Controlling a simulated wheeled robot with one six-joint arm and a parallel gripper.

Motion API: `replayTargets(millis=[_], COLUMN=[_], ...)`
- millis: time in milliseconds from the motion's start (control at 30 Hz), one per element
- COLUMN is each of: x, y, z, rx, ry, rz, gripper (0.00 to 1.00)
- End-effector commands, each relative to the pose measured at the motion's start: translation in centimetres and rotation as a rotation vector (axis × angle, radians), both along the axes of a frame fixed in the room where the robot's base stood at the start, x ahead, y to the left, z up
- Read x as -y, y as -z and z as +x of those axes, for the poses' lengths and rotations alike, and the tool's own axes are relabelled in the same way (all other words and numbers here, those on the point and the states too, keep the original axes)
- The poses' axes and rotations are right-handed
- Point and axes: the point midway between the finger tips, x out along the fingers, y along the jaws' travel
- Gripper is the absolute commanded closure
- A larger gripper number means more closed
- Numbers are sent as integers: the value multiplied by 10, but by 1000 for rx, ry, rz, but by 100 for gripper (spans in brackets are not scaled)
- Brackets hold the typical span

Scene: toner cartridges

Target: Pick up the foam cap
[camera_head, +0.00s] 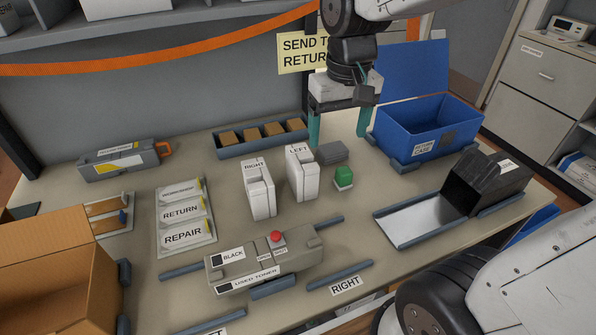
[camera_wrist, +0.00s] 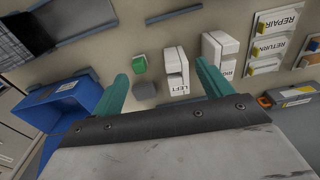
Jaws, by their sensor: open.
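Two white upright blocks that look like foam caps stand mid-table. One is the LEFT cap (camera_head: 302,176), also in the wrist view (camera_wrist: 176,68). The other is the RIGHT cap (camera_head: 259,192), to its left in the head view and also in the wrist view (camera_wrist: 220,52). My gripper (camera_head: 338,132) is open and empty, above and behind the caps, near the small dark grey block (camera_head: 332,153). In the wrist view, the LEFT cap shows between my open teal fingers (camera_wrist: 162,74), beyond their tips and apart from them.
A green block (camera_head: 344,175) on a white base stands right of the LEFT cap. A used toner cartridge (camera_head: 240,270) with a red knob lies in front. A blue case (camera_head: 425,140), black box (camera_head: 487,188), label holder (camera_head: 183,212) and cardboard box (camera_head: 55,265) surround the middle.

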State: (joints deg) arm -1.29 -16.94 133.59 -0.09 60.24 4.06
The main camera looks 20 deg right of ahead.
Motion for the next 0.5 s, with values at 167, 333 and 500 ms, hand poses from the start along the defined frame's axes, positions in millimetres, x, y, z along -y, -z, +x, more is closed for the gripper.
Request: replayTargets(millis=[167, 333, 500], x=[-7, -14, -17], y=[38, 68, 84], z=[68, 108, 123], rx=[-36, -51, -56], ry=[19, 30, 35], rz=[1, 1, 1], gripper=[22, 22, 22])
